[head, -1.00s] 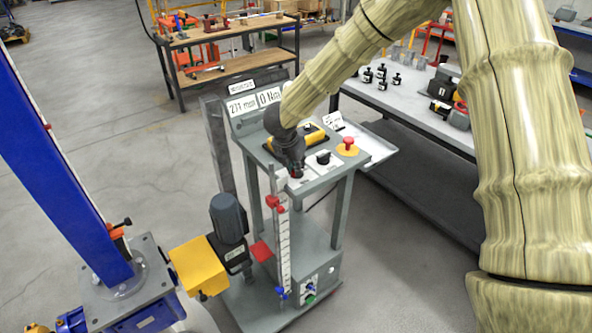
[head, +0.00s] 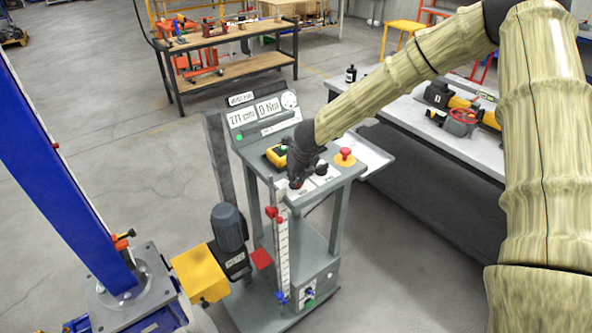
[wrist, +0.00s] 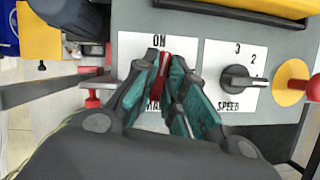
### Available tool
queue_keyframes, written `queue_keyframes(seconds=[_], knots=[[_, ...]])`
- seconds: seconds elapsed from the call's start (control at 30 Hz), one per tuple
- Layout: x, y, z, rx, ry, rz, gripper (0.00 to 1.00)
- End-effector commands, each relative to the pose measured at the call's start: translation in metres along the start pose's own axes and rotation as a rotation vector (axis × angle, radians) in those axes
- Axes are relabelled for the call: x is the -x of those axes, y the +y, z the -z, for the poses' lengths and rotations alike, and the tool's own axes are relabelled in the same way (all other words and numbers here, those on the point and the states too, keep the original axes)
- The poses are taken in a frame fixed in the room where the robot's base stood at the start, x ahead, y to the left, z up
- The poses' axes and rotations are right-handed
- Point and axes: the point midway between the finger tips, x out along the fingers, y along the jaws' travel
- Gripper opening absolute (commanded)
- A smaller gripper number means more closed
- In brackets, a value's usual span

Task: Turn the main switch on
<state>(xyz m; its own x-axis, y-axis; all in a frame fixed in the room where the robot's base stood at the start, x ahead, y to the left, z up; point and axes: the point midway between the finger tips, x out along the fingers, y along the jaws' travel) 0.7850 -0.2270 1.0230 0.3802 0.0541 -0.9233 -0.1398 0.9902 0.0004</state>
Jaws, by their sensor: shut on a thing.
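The main switch has a red handle (wrist: 159,80) on a white plate marked ON at the top; the lower label is partly hidden by my fingers. My gripper (wrist: 163,68) is shut on this red handle, with a teal pad on each side. The handle points up close to the ON mark, leaning slightly. In the head view my gripper (head: 297,182) sits at the front left of the grey console (head: 344,178). It hides the switch there. A small green lamp (head: 240,137) shows on the console's upright panel.
Right of the switch is a black speed knob (wrist: 238,84), then a red emergency button (wrist: 299,90) on a yellow base. A yellow-framed item (head: 276,156) lies behind my gripper. A blue column (head: 60,150) stands left; a workbench (head: 440,145) stands right.

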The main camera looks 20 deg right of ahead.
Motion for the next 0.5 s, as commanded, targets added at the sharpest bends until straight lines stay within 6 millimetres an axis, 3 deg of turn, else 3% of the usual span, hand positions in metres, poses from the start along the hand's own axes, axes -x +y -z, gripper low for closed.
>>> queue_keyframes(seconds=[0.5], knots=[[-0.0006, -0.0015, 0.0024, 0.188, 0.006, -0.078, 0.00]])
